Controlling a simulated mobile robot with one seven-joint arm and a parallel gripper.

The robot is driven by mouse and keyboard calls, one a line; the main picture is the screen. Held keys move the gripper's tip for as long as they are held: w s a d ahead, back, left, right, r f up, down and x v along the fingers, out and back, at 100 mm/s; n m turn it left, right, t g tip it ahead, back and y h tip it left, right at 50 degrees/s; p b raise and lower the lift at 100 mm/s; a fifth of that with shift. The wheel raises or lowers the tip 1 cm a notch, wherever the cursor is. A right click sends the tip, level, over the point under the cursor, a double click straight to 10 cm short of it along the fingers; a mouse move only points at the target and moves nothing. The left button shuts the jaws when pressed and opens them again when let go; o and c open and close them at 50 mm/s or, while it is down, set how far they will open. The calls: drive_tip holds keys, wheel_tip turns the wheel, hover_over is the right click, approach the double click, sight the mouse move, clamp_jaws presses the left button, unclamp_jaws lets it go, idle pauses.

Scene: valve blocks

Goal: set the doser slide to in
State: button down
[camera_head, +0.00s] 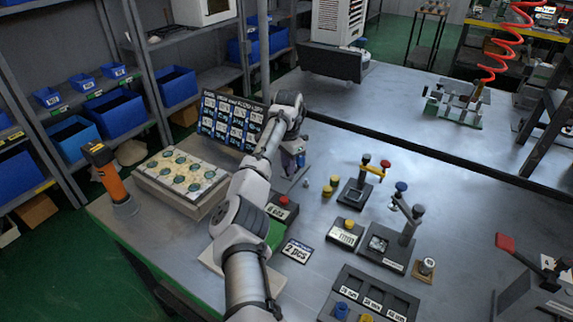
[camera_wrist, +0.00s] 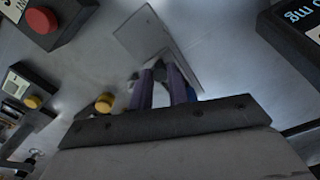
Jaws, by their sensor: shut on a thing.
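My gripper (camera_head: 296,163) is low over the bench, just right of the dark label board. In the wrist view its two purple fingers (camera_wrist: 162,75) are shut on a small dark piece, which I take to be the doser slide. The piece is mostly hidden between the fingers. A flat grey plate (camera_wrist: 150,38) lies under and beyond the fingertips. A bit of blue shows beside the right finger. The doser's body and the slide's in or out position cannot be made out in either view.
A block with a red button (camera_head: 284,201) stands below my gripper in the head view, and yellow knobs (camera_head: 330,188) stand to the right. A lever stand (camera_head: 358,190) is farther right. The label board (camera_head: 230,120) and a tray of round parts (camera_head: 182,172) are left.

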drive_tip(key=shift+w+r, duration=0.15)
drive_tip(key=shift+r, duration=0.05)
drive_tip(key=c, duration=1.3)
unclamp_jaws()
drive_tip(key=shift+d+f, duration=0.1)
drive_tip(key=shift+f, duration=0.05)
drive_tip(key=shift+c, duration=0.2)
wheel_tip(320, 180, up, 14)
drive_tip(key=b, duration=0.2)
